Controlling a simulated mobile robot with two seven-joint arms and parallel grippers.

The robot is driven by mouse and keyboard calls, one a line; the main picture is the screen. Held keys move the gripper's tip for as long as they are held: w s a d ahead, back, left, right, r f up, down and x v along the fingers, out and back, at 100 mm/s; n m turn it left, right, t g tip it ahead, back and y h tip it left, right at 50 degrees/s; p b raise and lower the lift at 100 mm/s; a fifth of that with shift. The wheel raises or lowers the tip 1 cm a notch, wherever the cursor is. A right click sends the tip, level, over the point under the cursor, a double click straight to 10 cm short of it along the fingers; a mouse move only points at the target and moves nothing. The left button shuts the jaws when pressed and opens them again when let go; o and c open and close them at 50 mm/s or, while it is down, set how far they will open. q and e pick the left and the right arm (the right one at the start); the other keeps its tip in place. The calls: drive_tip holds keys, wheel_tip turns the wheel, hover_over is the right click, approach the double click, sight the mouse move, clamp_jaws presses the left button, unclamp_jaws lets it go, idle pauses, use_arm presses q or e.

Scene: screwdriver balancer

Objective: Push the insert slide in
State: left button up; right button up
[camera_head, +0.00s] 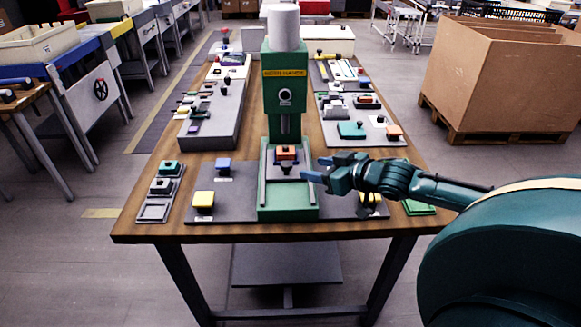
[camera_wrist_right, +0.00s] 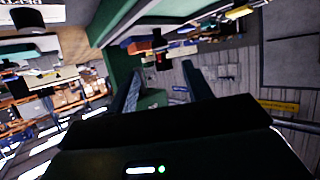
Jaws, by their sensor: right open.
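A green press (camera_head: 284,95) stands at the middle of the table. In its base (camera_head: 287,213), between pale rails, sits what looks like the insert slide (camera_head: 286,170), with an orange-topped block (camera_head: 286,152) on it. My right gripper (camera_head: 314,168) comes in from the right and is open. Its fingertips are level with the slide and close beside the press's right side; I cannot tell whether they touch it. In the right wrist view the fingers (camera_wrist_right: 163,82) are spread with nothing clearly between them. My left gripper is out of view.
The wooden table (camera_head: 220,233) carries a yellow block (camera_head: 203,200) and a blue block (camera_head: 223,165) left of the press. Grey trays with parts (camera_head: 355,115) lie further back.

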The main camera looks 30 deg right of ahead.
sight(287, 164)
drive_tip(key=shift+b+x, duration=0.3)
drive_tip(key=shift+x, duration=4.55)
drive_tip(key=shift+a, duration=0.1)
clamp_jaws()
